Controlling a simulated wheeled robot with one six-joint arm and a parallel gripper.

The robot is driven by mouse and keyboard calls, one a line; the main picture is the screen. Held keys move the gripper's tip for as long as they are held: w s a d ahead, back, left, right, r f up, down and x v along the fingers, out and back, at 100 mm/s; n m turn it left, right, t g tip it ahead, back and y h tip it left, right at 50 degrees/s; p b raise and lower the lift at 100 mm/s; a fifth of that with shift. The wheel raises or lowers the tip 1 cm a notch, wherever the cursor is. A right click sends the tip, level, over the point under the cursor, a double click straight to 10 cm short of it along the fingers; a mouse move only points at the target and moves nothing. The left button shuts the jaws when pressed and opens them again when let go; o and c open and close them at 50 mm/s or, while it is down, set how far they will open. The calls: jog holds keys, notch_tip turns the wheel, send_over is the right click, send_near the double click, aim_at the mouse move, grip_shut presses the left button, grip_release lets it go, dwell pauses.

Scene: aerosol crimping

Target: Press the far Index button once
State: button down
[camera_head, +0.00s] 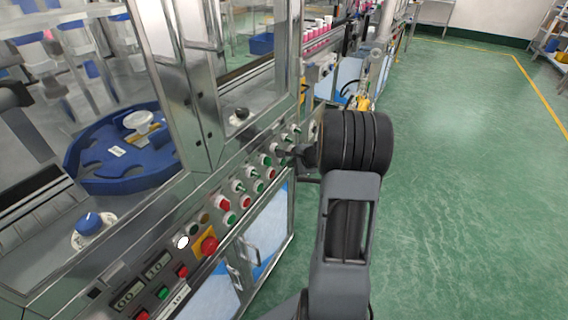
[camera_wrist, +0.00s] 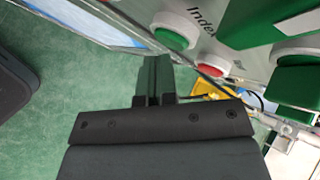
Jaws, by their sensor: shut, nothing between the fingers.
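My gripper (camera_head: 285,154) is shut and empty, held in front of the panel at the far end of its rows of buttons. In the wrist view its closed fingertips (camera_wrist: 153,62) point up the picture, just left of and below a round green button (camera_wrist: 174,38) in a white ring. A red button (camera_wrist: 208,70) in a white ring is to its right. The word "Index" (camera_wrist: 202,22) is printed on the panel beside these two. The fingertips appear apart from both buttons. In the head view the gripper and wrist hide part of the panel there.
Green selector switches (camera_wrist: 300,90) stick out at the right of the wrist view. In the head view, nearer red buttons (camera_head: 245,202) and a red emergency stop (camera_head: 209,245) line the panel. A glazed metal-framed machine stands at left. The green floor at right is clear.

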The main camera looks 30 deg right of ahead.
jog(key=shift+w+a, duration=0.15)
jog(key=shift+w, duration=0.15)
dwell(1.0)
jog(key=shift+s, duration=0.15)
jog(key=shift+s+d+b, duration=0.35)
jog(key=shift+s, duration=0.2)
jog(key=shift+s+d+b, duration=0.2)
jog(key=shift+s+d, duration=0.2)
jog(key=shift+s, duration=0.35)
jog(key=shift+s+d+b, duration=0.15)
jog(key=shift+s+d, duration=0.25)
jog(key=shift+s, duration=0.3)
jog(key=shift+s+d+b, duration=0.2)
jog(key=shift+s+d, duration=0.2)
jog(key=shift+s, duration=0.35)
